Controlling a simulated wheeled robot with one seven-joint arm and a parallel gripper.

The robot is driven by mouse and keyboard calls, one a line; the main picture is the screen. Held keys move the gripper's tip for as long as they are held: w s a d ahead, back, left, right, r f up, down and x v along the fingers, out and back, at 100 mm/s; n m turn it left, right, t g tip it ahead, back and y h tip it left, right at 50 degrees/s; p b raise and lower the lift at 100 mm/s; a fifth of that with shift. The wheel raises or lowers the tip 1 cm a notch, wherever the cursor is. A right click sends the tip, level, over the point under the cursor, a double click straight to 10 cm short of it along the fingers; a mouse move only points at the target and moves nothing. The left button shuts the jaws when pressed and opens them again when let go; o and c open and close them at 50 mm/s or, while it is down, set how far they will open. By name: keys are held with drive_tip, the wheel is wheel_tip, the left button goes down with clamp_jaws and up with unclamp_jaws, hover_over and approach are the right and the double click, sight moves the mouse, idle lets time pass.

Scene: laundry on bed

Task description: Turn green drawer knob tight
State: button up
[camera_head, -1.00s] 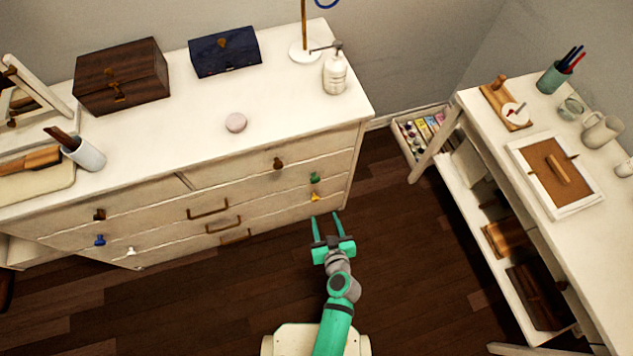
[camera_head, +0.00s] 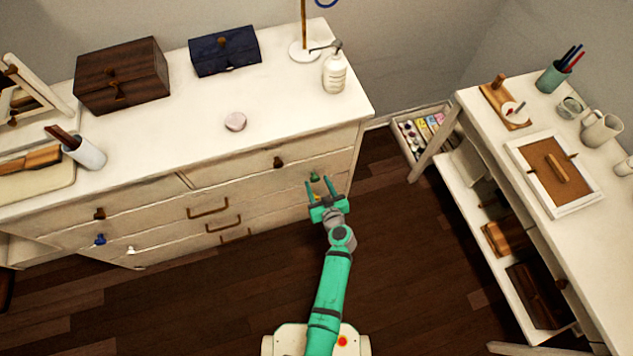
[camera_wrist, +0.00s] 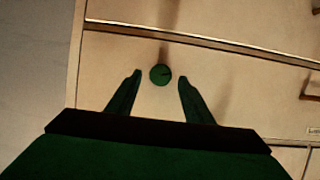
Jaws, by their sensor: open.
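The green drawer knob (camera_head: 314,177) sits on the right side of the white dresser's (camera_head: 262,212) front. In the wrist view the knob (camera_wrist: 160,75) is round and dark green, with a dark line on its face. My gripper (camera_head: 320,184) is open at the dresser front. Its two fingers (camera_wrist: 159,82) stand on either side of the knob, with a gap to each, and the knob lies about level with the fingertips. I cannot tell how deep the fingers reach. The yellow knob below is mostly hidden by my gripper.
A brown knob (camera_head: 279,162) is above and left of the green one. Bronze handles (camera_head: 208,207), a blue knob (camera_head: 100,239) and a white knob (camera_head: 131,250) are farther left. A side table (camera_head: 520,190) stands to the right, with clear floor (camera_head: 400,270) between.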

drive_tip(key=shift+x, duration=0.85)
drive_tip(key=shift+c, duration=0.2)
drive_tip(key=c, duration=1)
drive_tip(key=shift+m, duration=0.3)
